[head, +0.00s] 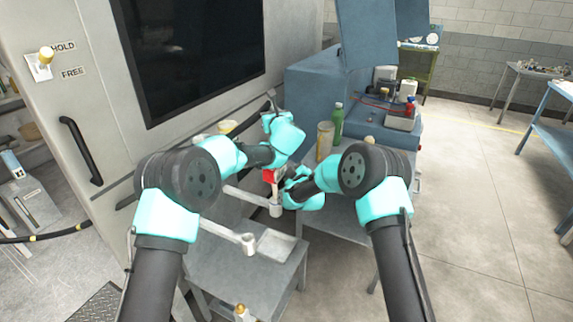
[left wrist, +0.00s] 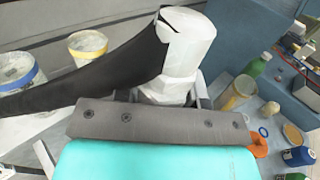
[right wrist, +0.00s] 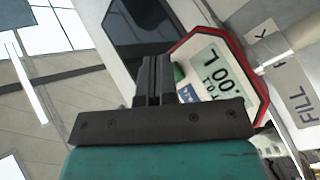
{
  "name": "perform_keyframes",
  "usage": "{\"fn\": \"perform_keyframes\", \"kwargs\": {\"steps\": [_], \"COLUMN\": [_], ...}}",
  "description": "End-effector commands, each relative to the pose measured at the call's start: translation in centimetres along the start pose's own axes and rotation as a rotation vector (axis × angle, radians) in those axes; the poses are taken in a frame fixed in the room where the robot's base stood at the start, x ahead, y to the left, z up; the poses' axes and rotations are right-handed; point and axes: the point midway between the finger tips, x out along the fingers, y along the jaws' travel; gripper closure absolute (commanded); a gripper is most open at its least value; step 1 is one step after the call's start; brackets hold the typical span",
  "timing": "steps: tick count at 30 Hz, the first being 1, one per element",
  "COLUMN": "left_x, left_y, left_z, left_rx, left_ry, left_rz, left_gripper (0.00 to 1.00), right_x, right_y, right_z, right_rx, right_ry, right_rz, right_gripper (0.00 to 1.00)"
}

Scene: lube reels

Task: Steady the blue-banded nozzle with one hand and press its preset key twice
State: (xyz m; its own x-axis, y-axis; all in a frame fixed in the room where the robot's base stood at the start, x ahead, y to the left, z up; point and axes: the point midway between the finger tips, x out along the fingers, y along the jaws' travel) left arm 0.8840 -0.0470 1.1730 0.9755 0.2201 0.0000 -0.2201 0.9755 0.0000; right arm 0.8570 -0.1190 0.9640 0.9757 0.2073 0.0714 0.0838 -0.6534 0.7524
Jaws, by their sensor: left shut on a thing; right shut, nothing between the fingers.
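My left gripper (head: 272,122) is shut on a pale nozzle (left wrist: 185,45), which stands up between the fingers in the left wrist view with a black hose beside it. The nozzle's blue band cannot be made out there. My right gripper (head: 286,184) is shut and empty, close to the red-edged meter (head: 269,175). In the right wrist view the closed fingertips (right wrist: 155,65) lie by the left edge of the meter face (right wrist: 215,62), which shows a number and a small blue patch. A green spot is partly hidden behind the fingers; contact cannot be told.
A grey plate with a FILL label (right wrist: 298,100) is beside the meter. A green bottle (head: 337,122) and a tan jar (head: 324,140) stand on the bench to the right. Buckets with yellow (left wrist: 88,45) and blue (left wrist: 18,72) bands stand left. A grey tray (head: 275,245) lies in front.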

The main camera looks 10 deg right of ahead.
Motion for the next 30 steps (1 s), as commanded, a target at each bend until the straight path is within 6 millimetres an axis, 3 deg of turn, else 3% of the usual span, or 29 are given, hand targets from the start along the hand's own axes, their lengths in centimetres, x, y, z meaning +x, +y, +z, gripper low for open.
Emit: {"fn": "perform_keyframes", "kwargs": {"steps": [14,30], "left_x": [0.0,0.0], "left_y": [0.0,0.0], "left_z": [0.0,0.0], "left_rx": [0.0,0.0], "left_ry": [0.0,0.0], "left_rz": [0.0,0.0], "left_gripper": [1.0,1.0], "right_x": [-1.2,-1.1], "right_y": [0.9,0.8], "right_z": [0.8,0.8], "right_rx": [0.0,0.0], "right_ry": [0.0,0.001], "right_rz": [0.0,0.0], "right_gripper": [1.0,1.0]}}
